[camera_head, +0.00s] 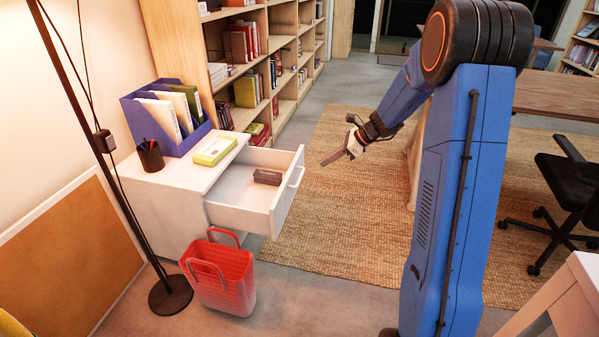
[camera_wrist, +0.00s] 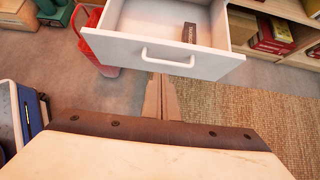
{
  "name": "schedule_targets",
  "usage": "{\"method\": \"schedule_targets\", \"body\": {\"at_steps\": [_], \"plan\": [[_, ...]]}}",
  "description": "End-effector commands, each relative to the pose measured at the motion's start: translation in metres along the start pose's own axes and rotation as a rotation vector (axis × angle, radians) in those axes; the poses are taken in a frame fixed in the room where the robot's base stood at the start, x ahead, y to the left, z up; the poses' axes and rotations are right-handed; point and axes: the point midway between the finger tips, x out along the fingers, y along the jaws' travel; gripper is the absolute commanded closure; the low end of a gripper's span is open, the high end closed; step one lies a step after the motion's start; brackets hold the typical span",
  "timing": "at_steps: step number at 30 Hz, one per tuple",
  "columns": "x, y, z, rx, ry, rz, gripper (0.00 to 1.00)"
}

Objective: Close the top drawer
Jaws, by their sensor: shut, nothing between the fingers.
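The top drawer (camera_head: 246,203) of the white cabinet (camera_head: 150,212) is pulled well out, with a dark box (camera_head: 267,177) lying inside it. A pale bar handle (camera_head: 297,178) is on its front. In the wrist view the drawer front (camera_wrist: 205,62) and handle (camera_wrist: 167,58) face me, and the box (camera_wrist: 189,32) shows inside. My gripper (camera_head: 329,159) is shut and empty, in the air to the right of the drawer front in the head view. In the wrist view my gripper (camera_wrist: 161,90) points at the drawer front just below the handle, apparently apart from it.
A red basket (camera_head: 222,283) stands on the floor below the drawer. A lamp pole (camera_head: 95,125) rises left of the cabinet. The woven rug (camera_head: 330,225) is clear near the drawer.

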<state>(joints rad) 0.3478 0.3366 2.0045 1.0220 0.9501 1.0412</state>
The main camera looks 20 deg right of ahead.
Motion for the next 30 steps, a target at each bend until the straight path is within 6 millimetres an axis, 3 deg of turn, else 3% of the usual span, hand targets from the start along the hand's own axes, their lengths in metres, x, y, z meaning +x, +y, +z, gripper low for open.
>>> {"method": "schedule_targets", "body": {"at_steps": [8,22,30], "plan": [[0.022,-0.003,-0.001,0.015,-0.004,0.001,1.0],[0.103,-0.002,-0.001,0.013,-0.003,0.002,1.0],[0.125,-0.004,0.022,0.013,-0.003,-0.001,1.0]]}}
